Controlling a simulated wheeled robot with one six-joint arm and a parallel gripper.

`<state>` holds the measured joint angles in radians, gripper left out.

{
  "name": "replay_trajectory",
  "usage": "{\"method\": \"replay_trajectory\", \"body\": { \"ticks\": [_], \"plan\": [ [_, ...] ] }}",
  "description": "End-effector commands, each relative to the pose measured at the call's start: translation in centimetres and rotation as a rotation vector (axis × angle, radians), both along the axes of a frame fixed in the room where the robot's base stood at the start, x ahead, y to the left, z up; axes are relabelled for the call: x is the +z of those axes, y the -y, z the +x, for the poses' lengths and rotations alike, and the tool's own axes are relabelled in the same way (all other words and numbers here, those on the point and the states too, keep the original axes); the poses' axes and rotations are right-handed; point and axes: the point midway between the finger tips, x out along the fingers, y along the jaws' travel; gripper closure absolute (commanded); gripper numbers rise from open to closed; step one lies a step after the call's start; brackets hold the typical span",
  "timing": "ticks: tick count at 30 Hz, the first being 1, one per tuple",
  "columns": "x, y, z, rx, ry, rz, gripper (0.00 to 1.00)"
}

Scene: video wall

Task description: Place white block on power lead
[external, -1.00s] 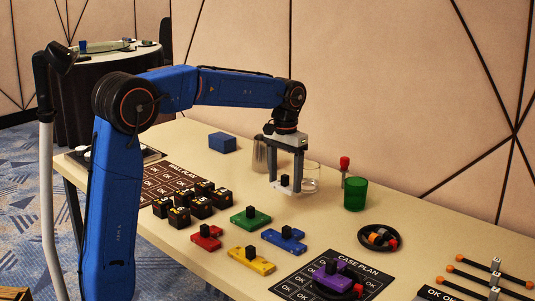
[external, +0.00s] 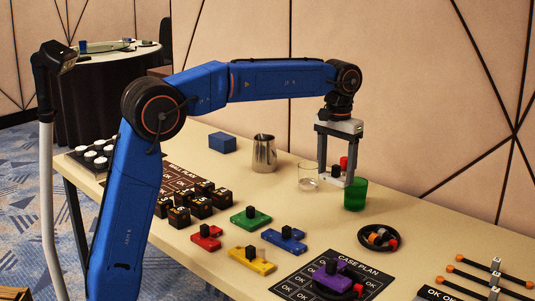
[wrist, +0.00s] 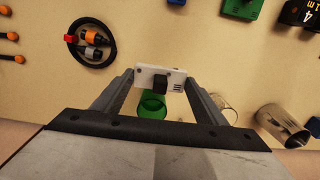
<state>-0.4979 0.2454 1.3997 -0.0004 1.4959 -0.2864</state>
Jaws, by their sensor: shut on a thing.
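My gripper (external: 336,180) is shut on a white block (wrist: 150,76) with a black knob. It holds the block in the air; in the external view it appears beside the green cup (external: 355,194). In the wrist view the block spans the two fingers, with the green cup (wrist: 152,107) partly hidden behind it. A black round coil or dish (external: 364,247) with orange, grey and red pieces lies to the right, apart from my gripper. It also shows in the wrist view (wrist: 71,50). I cannot tell for sure if it is the power lead.
A clear glass (external: 308,177) and a steel pitcher (external: 264,154) stand left of my gripper. Green, blue, red and yellow blocks lie in front. A purple block (external: 330,281) sits on a black round thing on the case plan (external: 290,287). Bare table surrounds the coil or dish.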

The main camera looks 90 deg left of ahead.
Motion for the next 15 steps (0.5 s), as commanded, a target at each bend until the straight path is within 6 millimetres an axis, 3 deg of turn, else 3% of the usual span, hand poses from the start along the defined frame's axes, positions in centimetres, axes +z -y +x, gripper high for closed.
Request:
{"method": "replay_trajectory", "body": {
  "ticks": [1, 6, 12, 15],
  "plan": [
    [0.1, 1.5, 1.6, -0.007, 0.001, 0.001, 0.63],
    [0.7, 6.3, 5.8, -0.006, 0.001, 0.000, 0.63],
    [1.2, 10.9, 9.1, -0.004, 0.001, -0.001, 0.63],
    [1.3, 12.2, 9.9, -0.002, 0.001, 0.000, 0.63]
  ]
}}
